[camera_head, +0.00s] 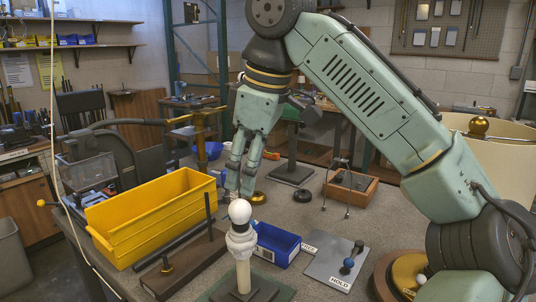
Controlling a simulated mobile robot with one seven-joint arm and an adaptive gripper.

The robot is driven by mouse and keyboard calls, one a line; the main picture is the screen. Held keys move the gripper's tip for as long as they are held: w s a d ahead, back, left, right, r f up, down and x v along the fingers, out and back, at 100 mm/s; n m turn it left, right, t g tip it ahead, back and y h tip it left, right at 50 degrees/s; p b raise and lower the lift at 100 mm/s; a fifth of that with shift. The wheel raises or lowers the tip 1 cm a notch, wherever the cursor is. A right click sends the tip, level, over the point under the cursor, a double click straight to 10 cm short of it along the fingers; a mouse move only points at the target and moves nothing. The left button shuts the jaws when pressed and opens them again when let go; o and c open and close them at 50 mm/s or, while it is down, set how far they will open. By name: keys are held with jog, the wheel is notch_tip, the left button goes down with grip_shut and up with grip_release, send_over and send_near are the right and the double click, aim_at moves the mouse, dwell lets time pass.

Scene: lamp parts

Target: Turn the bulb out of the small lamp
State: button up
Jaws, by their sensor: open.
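The small lamp (243,272) stands upright on a dark square base near the front middle of the table, with a pale post and a white collar-like socket (240,241). A round white bulb (240,212) sits on top of the socket. My gripper (240,190) hangs from above, fingers down, just above and behind the bulb in the picture. It is open and holds nothing that I can see. Whether a fingertip touches the bulb cannot be told from this view.
A yellow bin (150,215) stands left of the lamp, a blue bin (277,245) right behind it. A grey plate marked HOLD (325,262) lies to the right. A dark block with a rod (185,265) lies left. A wooden tray (350,187) sits farther back.

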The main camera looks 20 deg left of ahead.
aim_at(243, 201)
jog(key=x, duration=1)
jog(key=shift+a+f, duration=0.2)
jog(key=shift+f, duration=0.1)
jog(key=shift+c, duration=0.4)
jog(key=c, duration=1)
jog(key=shift+r+n+p, duration=0.15)
jog(key=shift+n+p, duration=0.25)
jog(key=shift+p, duration=0.2)
jog(key=shift+n+g+p, duration=0.6)
jog(key=shift+n+p, duration=1.05)
jog(key=shift+n, duration=0.35)
jog(key=shift+n+g, duration=0.3)
jog(key=shift+n, duration=0.6)
